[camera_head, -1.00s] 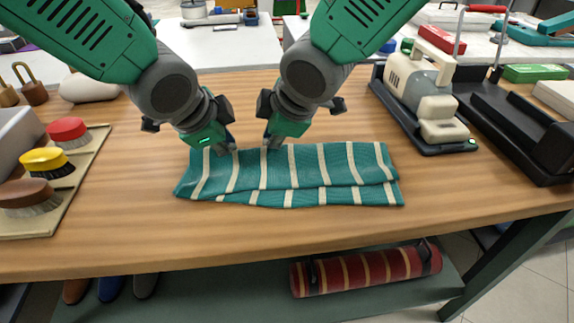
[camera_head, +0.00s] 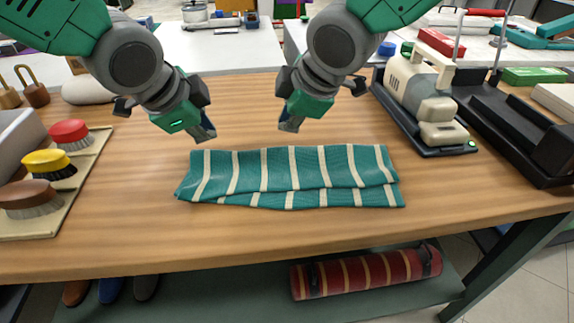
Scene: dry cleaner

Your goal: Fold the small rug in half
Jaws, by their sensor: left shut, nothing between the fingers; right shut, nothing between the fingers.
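The small rug (camera_head: 290,172), teal with cream stripes, lies folded over on the wooden table. Its upper layer covers most of the lower one, and a strip of the lower layer shows along the near edge. My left gripper (camera_head: 207,134) is shut and empty, above the table just behind the rug's far left part. My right gripper (camera_head: 288,126) is shut and empty, behind the middle of the rug's far edge. Both grippers look clear of the cloth.
Brushes with red, yellow and brown tops stand on a tray (camera_head: 88,165) at the left. A cream machine (camera_head: 422,95) and a black tray (camera_head: 515,130) stand at the right. A rolled red striped rug (camera_head: 365,270) lies on the shelf below. Table around the rug is clear.

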